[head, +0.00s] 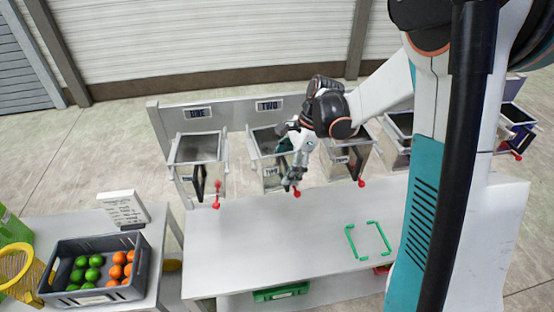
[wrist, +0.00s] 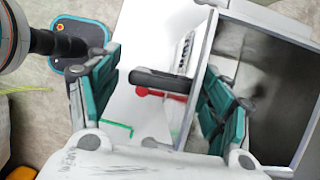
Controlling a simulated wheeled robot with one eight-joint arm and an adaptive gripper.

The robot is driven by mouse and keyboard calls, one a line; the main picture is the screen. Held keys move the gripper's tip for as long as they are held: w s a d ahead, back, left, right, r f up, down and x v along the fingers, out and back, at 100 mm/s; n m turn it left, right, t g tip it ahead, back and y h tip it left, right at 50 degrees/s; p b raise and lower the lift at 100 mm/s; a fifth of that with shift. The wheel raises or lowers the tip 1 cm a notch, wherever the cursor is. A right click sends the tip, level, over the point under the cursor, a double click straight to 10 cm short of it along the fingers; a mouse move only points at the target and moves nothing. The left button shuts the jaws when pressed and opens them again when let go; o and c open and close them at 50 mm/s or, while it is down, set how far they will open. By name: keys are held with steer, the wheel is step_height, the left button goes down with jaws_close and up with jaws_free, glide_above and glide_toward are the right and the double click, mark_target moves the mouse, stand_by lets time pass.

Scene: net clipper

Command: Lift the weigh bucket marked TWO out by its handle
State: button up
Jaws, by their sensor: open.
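The weigh bucket marked TWO (head: 271,180) is an open metal box below the TWO sign (head: 269,105) at the back edge of the table. My gripper (head: 292,179) is at its front right side and hides part of it. In the wrist view my gripper (wrist: 163,90) is open, with one teal finger on each side of a dark bar handle (wrist: 172,81). The bucket's open box (wrist: 275,85) fills the right of that view. The handle lies between the fingers; I cannot tell whether either finger touches it.
Bucket ONE (head: 198,150) stands to the left, and another bucket (head: 345,160) close to the right. Red-knobbed levers (head: 297,194) stick out in front. A green corner-marked square (head: 368,240) is on the clear tabletop. A grey crate (head: 95,296) holds limes and oranges at left.

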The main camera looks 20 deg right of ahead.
steer(key=shift+a+f, duration=0.15)
steer(key=shift+f, duration=0.2)
steer(key=shift+c, duration=0.2)
steer(key=c, duration=1.5)
steer(key=shift+o, duration=0.2)
steer(key=shift+r, duration=0.1)
